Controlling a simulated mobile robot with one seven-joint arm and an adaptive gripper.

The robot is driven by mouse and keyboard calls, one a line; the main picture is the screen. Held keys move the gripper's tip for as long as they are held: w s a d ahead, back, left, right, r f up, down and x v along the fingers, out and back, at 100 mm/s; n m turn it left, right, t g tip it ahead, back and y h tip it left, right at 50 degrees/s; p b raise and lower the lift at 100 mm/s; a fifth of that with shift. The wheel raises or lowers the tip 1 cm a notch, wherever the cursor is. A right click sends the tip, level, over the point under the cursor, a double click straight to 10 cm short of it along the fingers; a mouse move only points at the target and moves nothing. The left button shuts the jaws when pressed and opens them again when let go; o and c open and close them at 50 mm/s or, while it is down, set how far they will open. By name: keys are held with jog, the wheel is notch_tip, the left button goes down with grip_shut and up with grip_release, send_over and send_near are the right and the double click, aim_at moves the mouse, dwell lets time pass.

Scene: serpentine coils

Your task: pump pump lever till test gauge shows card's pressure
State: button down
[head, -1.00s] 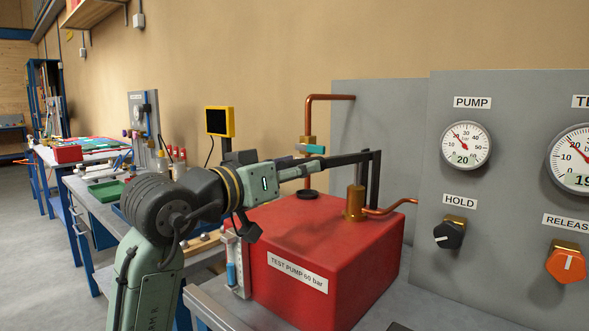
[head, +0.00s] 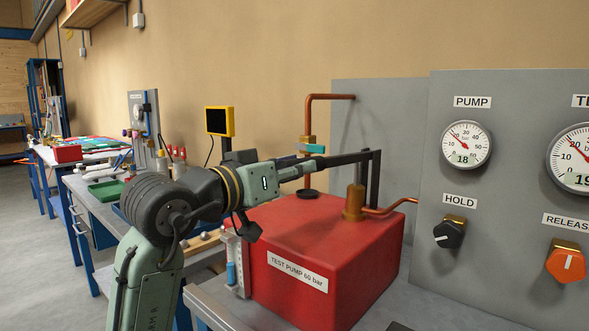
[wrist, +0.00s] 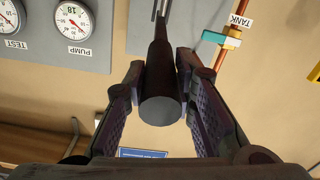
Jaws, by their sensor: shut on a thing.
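The black pump lever (head: 345,159) runs from my gripper (head: 303,170) to a fork above the brass pump post (head: 353,203), nearly level. In the wrist view, the lever's round handle end (wrist: 160,108) sits between the two fingers of my gripper (wrist: 160,70), which are closed on it. The pump gauge (head: 466,145) shows 18. The test gauge (head: 573,158) is cut off at the right edge; only the digits 19 show. The hold knob (head: 449,235) is black and the release knob (head: 566,263) is orange. I see no pressure card.
The red test pump box (head: 320,250), labelled 60 bar, stands under my arm. Copper pipes (head: 310,115) and a teal-handled tank valve (head: 311,148) stand behind it. The grey panel (head: 508,90) is to the right. A yellow-framed screen (head: 219,121) stands behind my arm.

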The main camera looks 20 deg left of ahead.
notch_tip(320, 180, down, 3)
jog(key=t+b, duration=0.1)
jog(key=b, duration=0.2)
jog(key=shift+r, duration=0.2)
jog(key=shift+f, duration=0.1)
jog(key=c, duration=1.3)
grip_release()
jog(key=shift+c, duration=0.2)
jog(key=shift+s, duration=0.1)
jog(key=r+v, duration=0.1)
jog(key=v, duration=1)
jog(key=shift+s+a+f, duration=0.3)
jog(key=shift+s+f, duration=0.1)
jog(key=shift+f, duration=0.1)
